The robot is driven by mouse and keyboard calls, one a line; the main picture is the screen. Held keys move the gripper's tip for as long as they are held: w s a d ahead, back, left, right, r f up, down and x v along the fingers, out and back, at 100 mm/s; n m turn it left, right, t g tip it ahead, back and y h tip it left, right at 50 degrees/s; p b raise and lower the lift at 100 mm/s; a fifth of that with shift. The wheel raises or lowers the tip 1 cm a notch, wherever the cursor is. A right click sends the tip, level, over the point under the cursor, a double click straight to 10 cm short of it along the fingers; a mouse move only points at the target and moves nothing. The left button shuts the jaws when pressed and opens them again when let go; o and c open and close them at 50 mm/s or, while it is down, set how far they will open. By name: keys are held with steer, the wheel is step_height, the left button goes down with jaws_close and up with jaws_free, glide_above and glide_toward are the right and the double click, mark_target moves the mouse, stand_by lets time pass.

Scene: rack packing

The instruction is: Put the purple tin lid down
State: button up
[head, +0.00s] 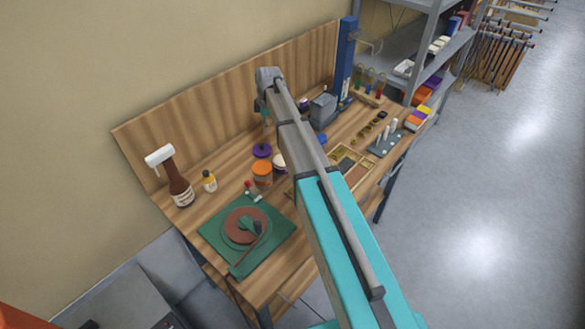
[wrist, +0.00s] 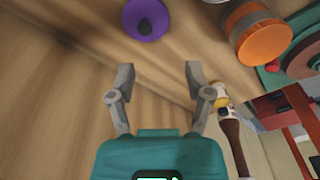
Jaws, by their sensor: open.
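The purple tin lid (head: 262,150) lies on the wooden workbench, behind the tin with an orange lid (head: 262,169). In the wrist view the purple lid (wrist: 146,19) sits at the top edge, with a dark knob at its middle. My gripper (wrist: 159,76) is open, with nothing between its fingers. The lid is apart from the fingertips, beyond them in the wrist view. The orange-lidded tin (wrist: 263,45) is at the upper right there. In the head view my arm hides most of the gripper.
A brown bottle with a white top (head: 172,180) and a small yellow bottle (head: 209,181) stand at the left. A green mat (head: 217,236) with a round brown piece lies in front. A grey box (head: 323,109) and small trays fill the right. The wooden backboard (head: 200,105) borders the bench.

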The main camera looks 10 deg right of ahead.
steer(key=s+d+m, duration=0.2)
steer(key=s+m, duration=0.6)
steer(key=s, duration=0.6)
steer(key=s+d+m+h, duration=0.1)
steer(key=s+d+m, duration=0.2)
steer(key=s+m, duration=0.5)
steer(key=s, duration=0.7)
steer(key=shift+m, duration=0.3)
steer(key=shift+s, duration=0.1)
step_height(320, 180, down, 2)
steer(key=shift+a+f+b, duration=0.1)
steer(key=shift+b, duration=0.95)
